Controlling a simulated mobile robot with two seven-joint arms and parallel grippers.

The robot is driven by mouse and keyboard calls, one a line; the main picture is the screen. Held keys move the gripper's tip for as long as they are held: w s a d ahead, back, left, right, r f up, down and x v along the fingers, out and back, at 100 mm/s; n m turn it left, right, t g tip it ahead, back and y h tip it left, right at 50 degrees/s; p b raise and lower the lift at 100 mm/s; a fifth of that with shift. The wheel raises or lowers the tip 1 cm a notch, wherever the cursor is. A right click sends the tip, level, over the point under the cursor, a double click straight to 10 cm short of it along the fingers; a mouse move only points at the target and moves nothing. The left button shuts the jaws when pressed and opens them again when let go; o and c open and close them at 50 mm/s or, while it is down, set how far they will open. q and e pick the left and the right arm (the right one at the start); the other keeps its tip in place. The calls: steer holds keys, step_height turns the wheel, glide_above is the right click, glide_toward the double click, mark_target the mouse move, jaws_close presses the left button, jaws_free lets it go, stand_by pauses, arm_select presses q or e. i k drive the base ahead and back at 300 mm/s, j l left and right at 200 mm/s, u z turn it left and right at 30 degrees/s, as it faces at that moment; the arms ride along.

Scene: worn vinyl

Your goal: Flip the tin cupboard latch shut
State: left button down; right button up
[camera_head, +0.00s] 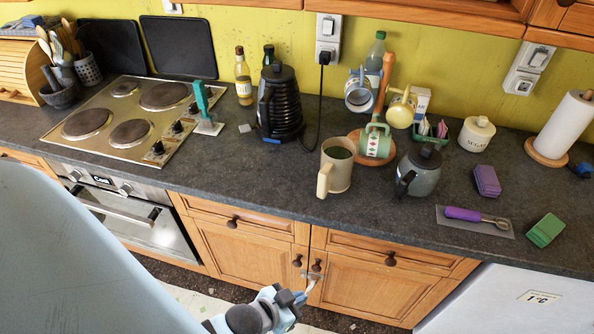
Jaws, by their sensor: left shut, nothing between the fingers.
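The cupboard under the worktop has two wooden doors, a left one (235,256) and a right one (365,285), that meet near the picture's middle. A small pale metal piece, which looks like the latch (311,279), sits by the seam just below the two dark knobs. It is too small to tell its position. My left gripper (301,298) comes in from the bottom, shut and empty, with its tips just below the latch. I cannot tell whether they touch it. My right gripper is out of view.
The dark worktop (250,180) overhangs the doors. Near its front edge stand a beige mug (337,170) and a grey teapot (420,173). An oven (135,215) is left of the cupboard, and a white appliance (510,305) is at the right.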

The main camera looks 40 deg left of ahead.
mark_target(309, 290)
steer(key=k+j, duration=0.1)
steer(key=j, duration=0.25)
steer(key=k+j+z, duration=0.1)
steer(key=j, duration=0.25)
steer(key=k+j, duration=0.1)
steer(key=j, duration=0.3)
steer(key=k+j+z, duration=0.1)
steer(key=j, duration=0.25)
steer(key=k+j, duration=0.1)
steer(key=j, duration=0.25)
steer(key=z, duration=0.05)
